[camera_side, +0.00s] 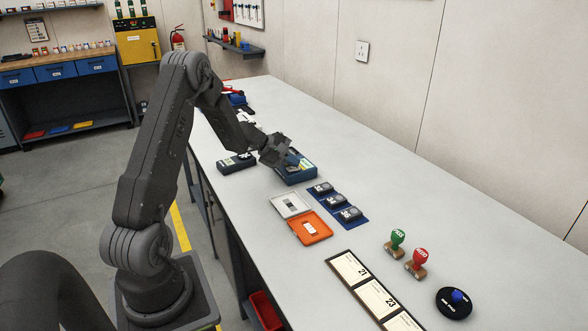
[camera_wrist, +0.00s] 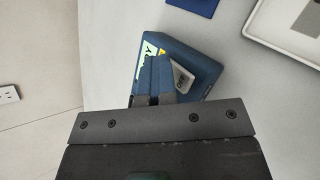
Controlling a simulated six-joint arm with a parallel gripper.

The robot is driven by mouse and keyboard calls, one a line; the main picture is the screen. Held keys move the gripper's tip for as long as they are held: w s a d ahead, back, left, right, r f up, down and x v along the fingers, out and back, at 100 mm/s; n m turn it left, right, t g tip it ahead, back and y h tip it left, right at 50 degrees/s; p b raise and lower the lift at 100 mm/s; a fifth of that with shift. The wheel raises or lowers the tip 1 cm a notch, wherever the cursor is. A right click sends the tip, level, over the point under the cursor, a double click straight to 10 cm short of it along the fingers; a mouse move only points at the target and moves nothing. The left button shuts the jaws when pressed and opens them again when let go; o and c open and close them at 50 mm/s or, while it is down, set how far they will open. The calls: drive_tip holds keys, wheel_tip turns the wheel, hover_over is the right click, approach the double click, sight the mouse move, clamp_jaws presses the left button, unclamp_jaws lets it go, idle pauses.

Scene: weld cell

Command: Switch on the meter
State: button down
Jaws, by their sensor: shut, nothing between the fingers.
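The meter is a blue box (camera_side: 297,176) on the bench, below and partly behind my gripper (camera_side: 291,158) in the side view. In the wrist view the meter (camera_wrist: 205,65) shows a pale green-yellow panel at its upper left and a small light grey part (camera_wrist: 182,78) with dark marking too small to read. My gripper (camera_wrist: 154,66) is shut and empty, its fingers over the meter's face beside that grey part. I cannot tell whether the fingertips touch the meter. The fingers hide part of its face.
A dark device (camera_side: 237,163) lies just left of the meter. A blue mat (camera_side: 327,190) with several small dark units, an open grey-and-orange case (camera_side: 310,228), two stamps (camera_side: 397,241) and a row of cards (camera_side: 352,268) lie nearer. The bench's right side is clear.

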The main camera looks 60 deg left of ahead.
sight(290, 169)
drive_tip(key=shift+s, duration=0.1)
drive_tip(key=shift+s+r, duration=0.1)
drive_tip(key=shift+r, duration=0.4)
drive_tip(key=shift+s+r, duration=0.15)
drive_tip(key=shift+r, duration=1.1)
drive_tip(key=shift+s+r, duration=0.15)
drive_tip(key=shift+r, duration=1.1)
